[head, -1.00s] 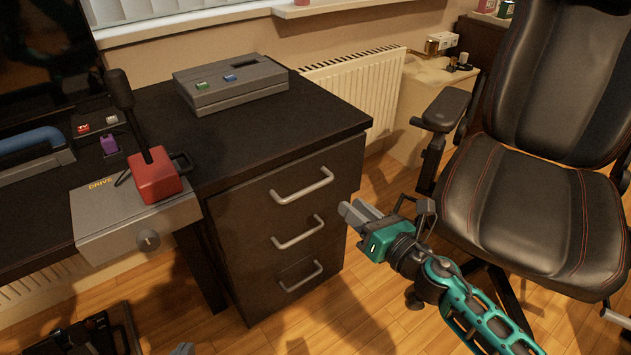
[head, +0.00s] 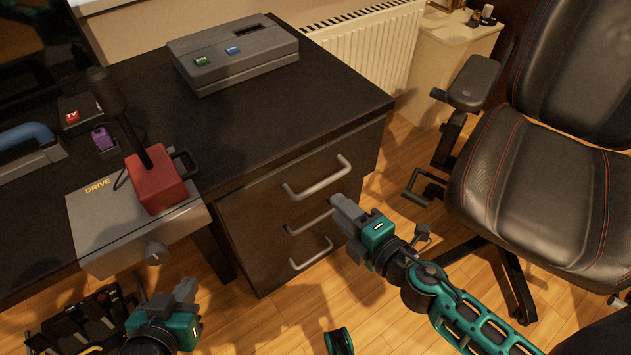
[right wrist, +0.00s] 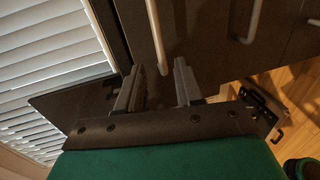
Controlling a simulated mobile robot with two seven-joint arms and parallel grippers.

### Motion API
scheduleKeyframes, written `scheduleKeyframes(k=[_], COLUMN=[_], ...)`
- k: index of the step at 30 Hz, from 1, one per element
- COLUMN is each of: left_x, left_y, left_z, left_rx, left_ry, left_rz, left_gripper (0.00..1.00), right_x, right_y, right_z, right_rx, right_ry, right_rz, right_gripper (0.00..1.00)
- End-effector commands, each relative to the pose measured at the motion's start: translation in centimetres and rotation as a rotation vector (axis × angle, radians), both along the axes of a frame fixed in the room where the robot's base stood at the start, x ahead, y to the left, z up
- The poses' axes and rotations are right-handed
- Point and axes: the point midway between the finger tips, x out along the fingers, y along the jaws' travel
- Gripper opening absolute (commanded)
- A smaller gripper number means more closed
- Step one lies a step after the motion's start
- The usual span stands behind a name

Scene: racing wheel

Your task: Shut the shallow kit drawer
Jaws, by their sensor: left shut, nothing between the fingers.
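The dark drawer unit under the desk has three fronts with metal bar handles: top (head: 318,178), middle (head: 310,222) and bottom (head: 312,254). The fronts look about flush; a small gap cannot be told. No label shows which is the shallow kit drawer. My right gripper (head: 338,208) is in front of the unit, covering part of the middle handle in the head view. In the right wrist view its fingers (right wrist: 158,90) are apart and empty, with a handle (right wrist: 156,38) ahead of them. My left gripper (head: 188,292) is shut and empty, low at left.
A black tool tray (head: 80,325) is low at the left, beside my left gripper. A grey box with a red shifter (head: 157,180) juts from the desk's front. An office chair (head: 545,190) stands at the right. Wooden floor shows between unit and chair.

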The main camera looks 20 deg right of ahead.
Motion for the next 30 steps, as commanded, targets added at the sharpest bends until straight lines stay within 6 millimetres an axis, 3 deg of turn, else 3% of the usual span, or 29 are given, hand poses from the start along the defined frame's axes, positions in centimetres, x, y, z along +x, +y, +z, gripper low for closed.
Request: scheduleKeyframes(k=[9, 15, 29, 30], left_x=[0.0, 0.0, 0.3, 0.3], left_y=[0.0, -0.1, -0.3, -0.3], left_z=[0.6, 0.5, 0.8, 0.8], left_rx=[-0.001, -0.004, -0.010, -0.011], left_ry=[0.000, -0.001, -0.006, -0.007], left_rz=[0.001, 0.003, 0.006, 0.006], left_gripper=[0.00, 0.00, 0.00, 0.00], right_x=[5.3, 7.6, 8.5, 8.5], right_y=[1.9, 2.7, 3.1, 3.1], right_z=[-1.0, -1.7, -1.9, -1.9], right_rx=[-0.001, -0.002, -0.002, -0.002], right_ry=[-0.003, -0.002, -0.001, -0.001], right_rz=[-0.001, 0.000, 0.001, 0.001], right_gripper=[0.36, 0.36, 0.36, 0.32])
